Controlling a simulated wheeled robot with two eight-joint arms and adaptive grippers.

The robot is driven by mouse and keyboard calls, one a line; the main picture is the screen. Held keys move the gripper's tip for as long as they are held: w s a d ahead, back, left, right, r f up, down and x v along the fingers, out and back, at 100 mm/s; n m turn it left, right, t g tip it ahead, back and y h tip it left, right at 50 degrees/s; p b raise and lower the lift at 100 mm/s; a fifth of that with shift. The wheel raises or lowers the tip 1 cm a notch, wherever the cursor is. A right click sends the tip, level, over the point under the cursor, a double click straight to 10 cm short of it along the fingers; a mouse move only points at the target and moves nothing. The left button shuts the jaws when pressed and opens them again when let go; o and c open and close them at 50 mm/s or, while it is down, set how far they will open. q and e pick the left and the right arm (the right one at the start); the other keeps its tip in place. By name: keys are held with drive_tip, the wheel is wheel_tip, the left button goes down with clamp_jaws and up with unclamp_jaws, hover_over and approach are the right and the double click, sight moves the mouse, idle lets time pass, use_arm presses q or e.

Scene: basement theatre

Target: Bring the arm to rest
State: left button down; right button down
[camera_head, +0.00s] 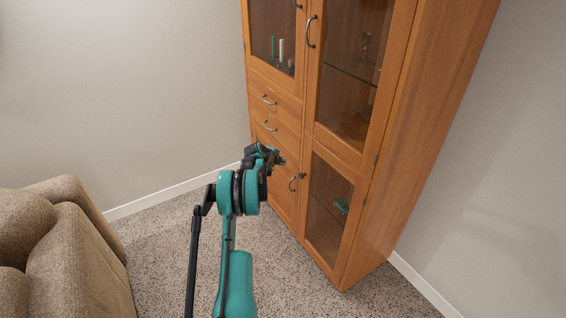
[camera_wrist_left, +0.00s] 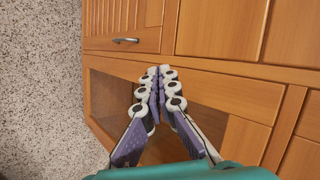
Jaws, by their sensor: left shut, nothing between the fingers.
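My left arm, teal and black, reaches up from the bottom of the head view. My left gripper (camera_head: 280,160) is in front of the lower part of a wooden cabinet (camera_head: 408,170), close to its lower doors. In the left wrist view the two fingers of the gripper (camera_wrist_left: 159,72) lie together along their tips, shut and empty. Behind them are the cabinet's wood panels and a dark glass pane (camera_wrist_left: 112,98). Whether the fingertips touch the cabinet cannot be told. My right gripper is in neither view.
The cabinet has glass doors, drawers and dark handles (camera_head: 270,126); its doors appear closed. Candles and small items stand behind the glass. A brown sofa (camera_head: 78,255) is at the lower left. Speckled carpet (camera_head: 160,250) lies clear between sofa and cabinet. Plain walls stand behind.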

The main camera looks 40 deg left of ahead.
use_arm(q)
drive_tip(key=s+a+r+p, duration=0.1)
drive_tip(key=s+r+p, duration=0.1)
drive_tip(key=s+r, duration=0.3)
drive_tip(key=s+d+r+n+h, duration=0.1)
drive_tip(key=d+r+n, duration=0.1)
drive_tip(key=d+r, duration=0.6)
drive_tip(key=d+r+n+g, duration=0.15)
drive_tip(key=d+r, duration=0.25)
drive_tip(key=d, duration=0.8)
drive_tip(key=s+d+r+n+h, duration=0.1)
drive_tip(key=d+r+n, duration=0.3)
drive_tip(key=d, duration=0.7)
drive_tip(key=s+d+r, duration=0.4)
drive_tip(key=s+d, duration=0.2)
drive_tip(key=d, duration=0.3)
drive_tip(key=s+d+f+n, duration=0.2)
drive_tip(key=s+d+n, duration=0.2)
drive_tip(key=s+d, duration=0.3)
drive_tip(key=s+d+f+n, duration=0.3)
drive_tip(key=s+d, duration=0.4)
drive_tip(key=s, duration=0.6)
drive_tip(key=shift+d+f+n, duration=0.15)
drive_tip(key=shift+d+n, duration=0.15)
drive_tip(key=shift+n, duration=0.15)
